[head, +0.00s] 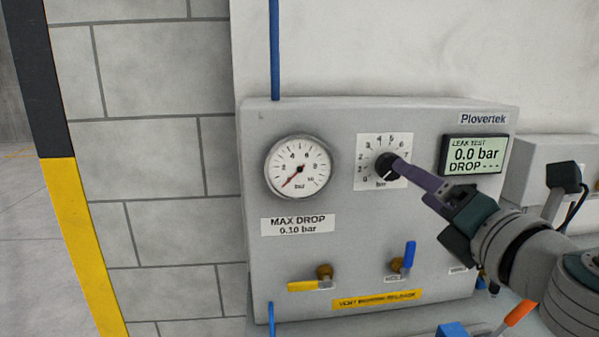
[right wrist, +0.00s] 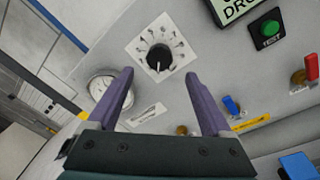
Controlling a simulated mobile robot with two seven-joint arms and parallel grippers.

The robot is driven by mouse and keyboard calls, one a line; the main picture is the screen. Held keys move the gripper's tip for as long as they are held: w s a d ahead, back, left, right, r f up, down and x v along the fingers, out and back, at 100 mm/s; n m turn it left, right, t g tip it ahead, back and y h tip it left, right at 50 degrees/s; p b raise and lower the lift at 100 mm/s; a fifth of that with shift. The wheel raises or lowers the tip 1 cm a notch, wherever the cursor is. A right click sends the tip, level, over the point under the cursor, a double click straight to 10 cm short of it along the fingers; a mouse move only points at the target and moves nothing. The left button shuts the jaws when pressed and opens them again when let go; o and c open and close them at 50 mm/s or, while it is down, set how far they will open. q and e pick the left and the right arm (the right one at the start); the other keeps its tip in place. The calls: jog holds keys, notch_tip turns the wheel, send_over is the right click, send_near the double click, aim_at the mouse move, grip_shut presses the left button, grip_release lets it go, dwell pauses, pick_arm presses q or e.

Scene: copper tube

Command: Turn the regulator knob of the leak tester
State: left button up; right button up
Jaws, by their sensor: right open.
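The regulator knob (head: 386,167) is black and sits on a white numbered dial plate (head: 367,147) on the grey leak tester (head: 345,220). My right gripper (head: 402,168) comes in from the right and its purple fingers overlap the knob's right edge in the head view. In the right wrist view, the gripper (right wrist: 159,74) is open and empty, and the knob (right wrist: 158,58) shows just beyond the gap between the fingertips. I cannot tell whether a finger touches the knob. The pressure gauge (head: 299,167) has its needle near zero. The display (head: 473,154) reads 0.0 bar. My left gripper is out of view.
Below the knob are a yellow-handled valve (head: 305,286), lying level, and a blue-handled valve (head: 409,256), upright. The right wrist view shows a green TEST button (right wrist: 269,28) and a red lever (right wrist: 311,66). A blue pipe (head: 275,50) runs above the tester.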

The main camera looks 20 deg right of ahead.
aim_at(388, 165)
jog(key=w+d, duration=0.1)
jog(key=w, duration=0.6)
jog(key=shift+w, duration=0.1)
grip_shut()
dwell(0.6)
